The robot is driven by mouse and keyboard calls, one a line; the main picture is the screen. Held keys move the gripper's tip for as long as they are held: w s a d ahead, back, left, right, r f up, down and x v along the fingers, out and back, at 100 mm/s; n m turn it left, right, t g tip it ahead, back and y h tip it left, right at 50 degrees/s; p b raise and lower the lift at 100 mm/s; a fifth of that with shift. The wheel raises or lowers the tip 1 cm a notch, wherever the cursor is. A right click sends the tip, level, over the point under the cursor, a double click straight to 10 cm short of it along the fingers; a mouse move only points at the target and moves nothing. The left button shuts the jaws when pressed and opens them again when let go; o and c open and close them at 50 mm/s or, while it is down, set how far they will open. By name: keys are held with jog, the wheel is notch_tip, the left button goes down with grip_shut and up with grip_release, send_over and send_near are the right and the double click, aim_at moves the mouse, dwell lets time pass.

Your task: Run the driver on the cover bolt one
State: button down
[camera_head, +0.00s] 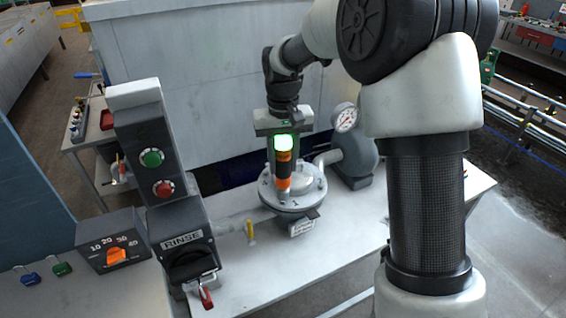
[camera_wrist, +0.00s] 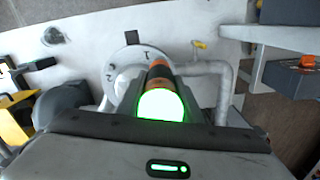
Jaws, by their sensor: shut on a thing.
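The driver (camera_head: 284,165) is an orange and black cylinder with a glowing green end. My gripper (camera_head: 284,140) is shut on it and holds it upright, green end up, over the round grey cover (camera_head: 312,190). In the wrist view the driver (camera_wrist: 160,75) sits between my fingers (camera_wrist: 165,98), its green end facing the camera. The cover (camera_wrist: 124,58) shows the numbers 1 and 2 there, with the driver beside the 1.
A pressure gauge (camera_head: 345,117) stands behind the cover at right. A pipe with a yellow lever (camera_head: 250,232) runs left to the RINSE unit (camera_head: 185,240). The bench (camera_head: 350,245) is clear in front.

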jog(key=shift+r, duration=0.55)
